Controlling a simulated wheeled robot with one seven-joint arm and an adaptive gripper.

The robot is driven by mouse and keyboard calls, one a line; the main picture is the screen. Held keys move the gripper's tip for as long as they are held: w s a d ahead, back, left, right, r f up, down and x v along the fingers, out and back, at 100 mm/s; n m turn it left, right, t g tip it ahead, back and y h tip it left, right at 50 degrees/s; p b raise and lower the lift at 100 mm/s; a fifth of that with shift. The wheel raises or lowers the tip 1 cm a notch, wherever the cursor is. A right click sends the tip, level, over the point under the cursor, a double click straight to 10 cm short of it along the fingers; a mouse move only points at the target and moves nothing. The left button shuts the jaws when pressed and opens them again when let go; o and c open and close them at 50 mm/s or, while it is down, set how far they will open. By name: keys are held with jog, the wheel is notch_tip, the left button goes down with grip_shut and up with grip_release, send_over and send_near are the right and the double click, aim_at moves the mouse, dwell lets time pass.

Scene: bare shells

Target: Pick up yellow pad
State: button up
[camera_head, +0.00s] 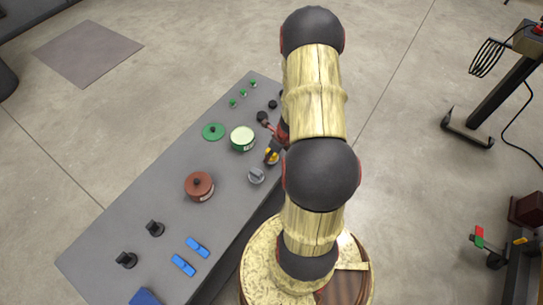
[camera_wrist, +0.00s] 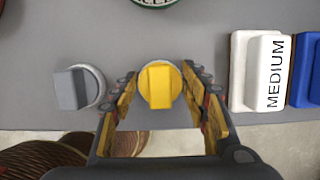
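The yellow pad (camera_wrist: 159,86) looks like a round yellow knob with a raised rectangular ridge, on the grey panel near its front edge. It is partly visible in the head view (camera_head: 272,158), beside my gripper. My gripper (camera_wrist: 160,76) is open, with one finger on each side of the yellow pad in the wrist view. A gap shows between the pad and each finger, and nothing is held. In the head view my arm hides part of the panel and most of the gripper.
A grey knob (camera_wrist: 76,89) stands left of the yellow pad. A white block marked MEDIUM (camera_wrist: 258,72) and a blue block (camera_wrist: 304,70) stand to the right. In the head view, a green pot (camera_head: 243,138) and a brown pot (camera_head: 199,187) sit on the grey panel (camera_head: 150,195).

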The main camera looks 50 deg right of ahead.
jog(key=c, duration=0.6)
jog(key=shift+r, duration=0.1)
jog(key=shift+r+p, duration=0.35)
jog(key=shift+r, duration=0.15)
notch_tip(320, 180, up, 2)
jog(key=shift+r+p, duration=0.15)
jog(key=shift+p, duration=0.6)
jog(key=shift+s+a+r+p, duration=0.4)
jog(key=shift+s+r+p, duration=0.2)
jog(key=shift+s+r, duration=1.35)
jog(key=shift+s+a+r+p, duration=0.5)
jog(key=shift+s+r, duration=0.75)
jog(key=shift+s, duration=1.4)
jog(key=shift+s+a+r+p, duration=0.35)
jog(key=shift+s+r+p, duration=0.3)
jog(key=shift+s+r, duration=1.3)
jog(key=shift+s+f, duration=0.35)
jog(key=shift+f, duration=0.05)
